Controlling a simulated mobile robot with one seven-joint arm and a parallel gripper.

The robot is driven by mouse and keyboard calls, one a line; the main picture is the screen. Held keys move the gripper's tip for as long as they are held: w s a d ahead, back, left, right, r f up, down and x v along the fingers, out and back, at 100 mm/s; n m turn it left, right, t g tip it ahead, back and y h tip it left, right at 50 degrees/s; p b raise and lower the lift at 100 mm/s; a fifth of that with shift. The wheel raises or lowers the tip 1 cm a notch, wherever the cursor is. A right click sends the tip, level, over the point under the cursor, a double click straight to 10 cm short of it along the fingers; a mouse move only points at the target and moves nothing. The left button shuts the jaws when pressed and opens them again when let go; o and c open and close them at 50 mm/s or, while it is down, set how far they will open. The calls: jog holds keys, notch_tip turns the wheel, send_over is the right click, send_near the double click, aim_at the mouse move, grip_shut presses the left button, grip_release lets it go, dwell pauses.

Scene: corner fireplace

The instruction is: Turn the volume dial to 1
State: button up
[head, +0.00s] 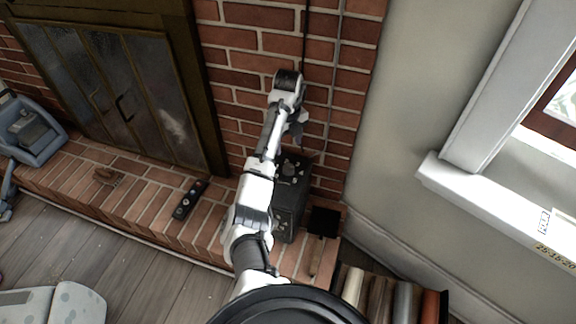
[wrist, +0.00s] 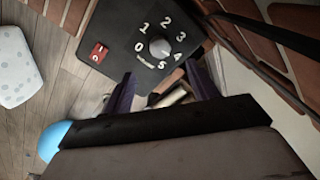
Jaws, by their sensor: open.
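The volume dial (wrist: 160,47) is a round grey knob on a black panel (wrist: 125,25), ringed by white numbers 0 to 5. I cannot make out which number it points to. In the head view the panel is the top of a black box (head: 291,190) on the brick hearth, partly hidden by my arm. My gripper (wrist: 161,90) is open and empty. Its two dark fingers are spread apart, just short of the dial in the wrist view, not visibly touching it. In the head view my gripper (head: 298,124) is above the box, by the brick wall.
A red switch (wrist: 98,53) is on the same panel. Dark cables (head: 331,80) run down the brick wall behind the box. A remote-like black strip (head: 188,199) lies on the hearth to the left. A black-headed shovel or brush (head: 323,222) and several books (head: 380,298) are at right.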

aim_at(288, 166)
notch_tip(288, 166, down, 11)
jog(key=shift+r, duration=0.2)
jog(key=c, duration=1)
